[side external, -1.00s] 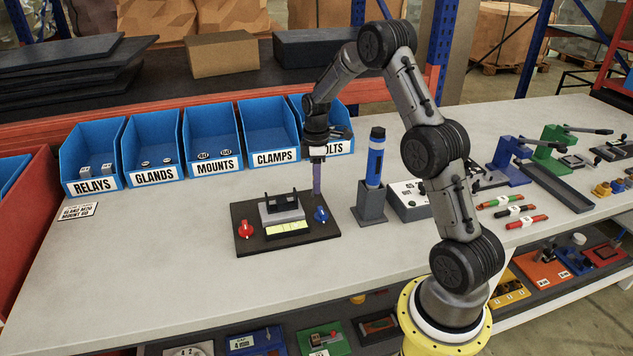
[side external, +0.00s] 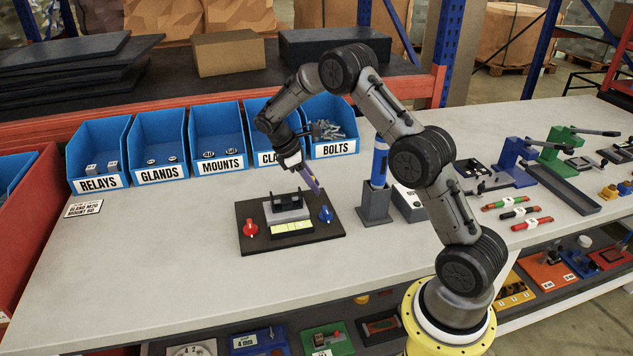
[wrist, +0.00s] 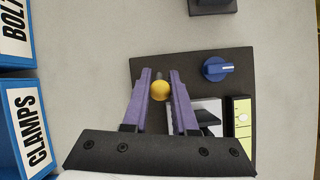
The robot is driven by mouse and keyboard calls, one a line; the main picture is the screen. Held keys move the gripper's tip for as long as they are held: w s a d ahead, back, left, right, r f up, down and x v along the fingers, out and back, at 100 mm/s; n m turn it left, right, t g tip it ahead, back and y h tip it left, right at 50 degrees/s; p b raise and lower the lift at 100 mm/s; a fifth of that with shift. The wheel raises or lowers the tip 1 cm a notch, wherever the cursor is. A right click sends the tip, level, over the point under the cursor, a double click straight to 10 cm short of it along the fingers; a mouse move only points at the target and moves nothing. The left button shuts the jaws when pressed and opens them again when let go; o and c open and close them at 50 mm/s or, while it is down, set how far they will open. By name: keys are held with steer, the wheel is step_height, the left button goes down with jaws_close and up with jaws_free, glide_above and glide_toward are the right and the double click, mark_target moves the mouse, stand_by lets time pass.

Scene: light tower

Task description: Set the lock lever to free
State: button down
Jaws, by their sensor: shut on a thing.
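My gripper (side external: 314,186) has purple fingers and is tilted over the back right of a dark board (side external: 264,252). In the wrist view my gripper (wrist: 160,78) is shut on a round orange-yellow knob (wrist: 160,91), which sits between the two fingers. I take the knob for the lock lever's end. Its stem and any lock or free marking are hidden. The board bears a red dial (side external: 250,228), a blue dial (side external: 326,214), a grey block (side external: 287,213) with dark uprights and a pale yellow strip (side external: 291,228). The blue dial also shows in the wrist view (wrist: 217,68).
Several blue bins stand behind the board, among them the bolts bin (side external: 334,148) and the clamps bin (wrist: 28,128). A dark holder (side external: 376,205) with a blue tool (side external: 380,162) stands to the right.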

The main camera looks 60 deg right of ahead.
steer(key=shift+w+a+f+g+h, duration=0.15)
steer(key=shift+w+a+g+h, duration=0.15)
steer(key=shift+g+h, duration=0.35)
steer(key=c, duration=0.7)
jaws_free()
steer(key=shift+c, duration=0.2)
